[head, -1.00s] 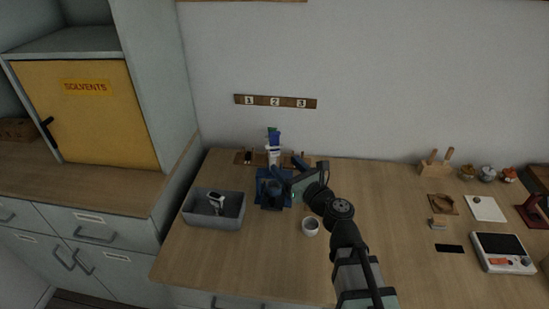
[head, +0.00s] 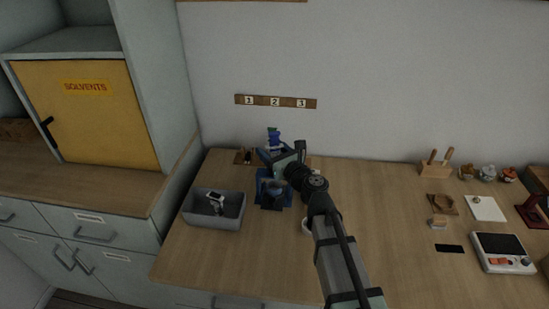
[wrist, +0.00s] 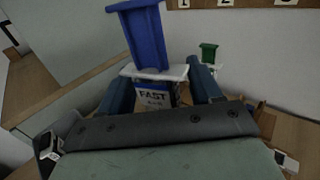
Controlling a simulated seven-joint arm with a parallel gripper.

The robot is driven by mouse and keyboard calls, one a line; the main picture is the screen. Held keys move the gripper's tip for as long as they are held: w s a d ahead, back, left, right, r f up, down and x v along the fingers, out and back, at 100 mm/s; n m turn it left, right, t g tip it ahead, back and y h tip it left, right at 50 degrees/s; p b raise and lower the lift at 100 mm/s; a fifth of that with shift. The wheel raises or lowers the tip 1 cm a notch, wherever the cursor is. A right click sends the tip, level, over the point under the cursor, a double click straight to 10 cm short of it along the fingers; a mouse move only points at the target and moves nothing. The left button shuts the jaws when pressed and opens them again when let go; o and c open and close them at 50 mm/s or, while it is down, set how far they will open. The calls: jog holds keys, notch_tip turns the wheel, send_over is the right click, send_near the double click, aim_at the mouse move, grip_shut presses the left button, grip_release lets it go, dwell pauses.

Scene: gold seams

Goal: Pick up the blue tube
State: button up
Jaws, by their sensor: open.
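The blue tube (wrist: 146,40) stands upright in the wrist view, with a blue top, a white collar and a label reading "FAST" below. In the head view the blue tube (head: 274,139) is near the wall at the back of the bench. My gripper (wrist: 163,88) is open, with one dark blue finger on each side of the tube's labelled part. I cannot tell whether the fingers touch it. In the head view my gripper (head: 272,154) hides the tube's lower part.
A green-topped item (wrist: 208,52) stands just behind the tube. A blue tray (head: 262,188) lies in front. A grey bin (head: 214,222) with a white-and-dark item inside is at left. A white cup (head: 306,226) is partly behind my arm.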

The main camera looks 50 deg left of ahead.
jog(key=c, duration=1.1)
notch_tip(320, 180, up, 9)
jog(key=s+a+f, duration=0.2)
jog(key=s, duration=0.3)
jog(key=shift+w+d+r+m+t+h, duration=0.3)
jog(key=shift+w+m+t, duration=0.3)
jog(key=shift+w+t, duration=0.35)
jog(key=shift+w+d+r+m+t+h, duration=0.15)
jog(key=shift+w+d+m+t, duration=0.25)
jog(key=shift+w+m+t, duration=0.35)
jog(key=shift+w+d+r+m+t+h, duration=0.25)
jog(key=shift+w+d+m+t, duration=0.15)
jog(key=shift+w+t, duration=0.65)
jog(key=shift+s, duration=0.1)
